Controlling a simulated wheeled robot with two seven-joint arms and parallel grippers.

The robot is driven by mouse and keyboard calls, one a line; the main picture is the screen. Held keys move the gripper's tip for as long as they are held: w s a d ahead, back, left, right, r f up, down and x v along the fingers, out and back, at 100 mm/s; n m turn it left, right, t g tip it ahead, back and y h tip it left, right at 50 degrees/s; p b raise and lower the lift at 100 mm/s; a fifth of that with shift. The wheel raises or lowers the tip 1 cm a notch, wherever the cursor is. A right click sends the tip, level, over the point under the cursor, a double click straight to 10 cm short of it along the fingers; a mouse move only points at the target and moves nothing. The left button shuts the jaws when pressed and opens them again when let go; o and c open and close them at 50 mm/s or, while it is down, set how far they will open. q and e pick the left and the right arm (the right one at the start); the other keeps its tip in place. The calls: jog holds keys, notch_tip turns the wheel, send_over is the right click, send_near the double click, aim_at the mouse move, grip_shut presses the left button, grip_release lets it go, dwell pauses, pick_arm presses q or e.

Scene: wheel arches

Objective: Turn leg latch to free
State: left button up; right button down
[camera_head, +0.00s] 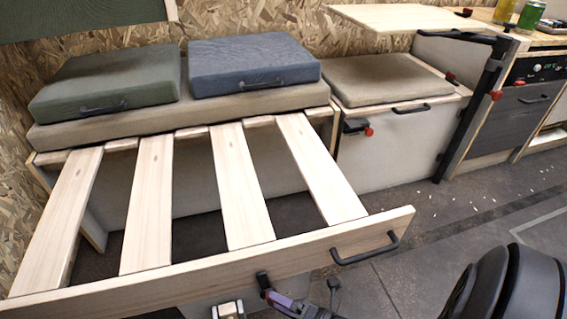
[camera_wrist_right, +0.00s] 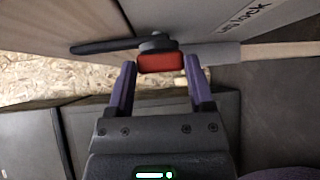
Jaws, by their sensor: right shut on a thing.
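In the head view the right gripper (camera_head: 266,290) is at the lower middle, against the front board (camera_head: 200,279) of the slatted bed frame. A small black part (camera_head: 262,278) of the latch shows above the fingers; the red tab is hidden there. My left gripper is not in view.
Wooden slats (camera_head: 148,205) run from the cushioned bench (camera_head: 190,102) to the front board. A black handle (camera_head: 366,250) sticks out at the board's right end. Printed lettering (camera_wrist_right: 245,18) partly shows near the latch. Open floor (camera_head: 440,225) lies to the right.

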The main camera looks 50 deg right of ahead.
grip_release()
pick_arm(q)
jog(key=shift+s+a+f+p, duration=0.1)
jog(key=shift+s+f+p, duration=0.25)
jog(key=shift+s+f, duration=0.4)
pick_arm(e)
jog(key=v, duration=0.9)
jog(key=shift+s, duration=0.45)
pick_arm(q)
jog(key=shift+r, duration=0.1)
pick_arm(e)
jog(key=shift+d, duration=0.15)
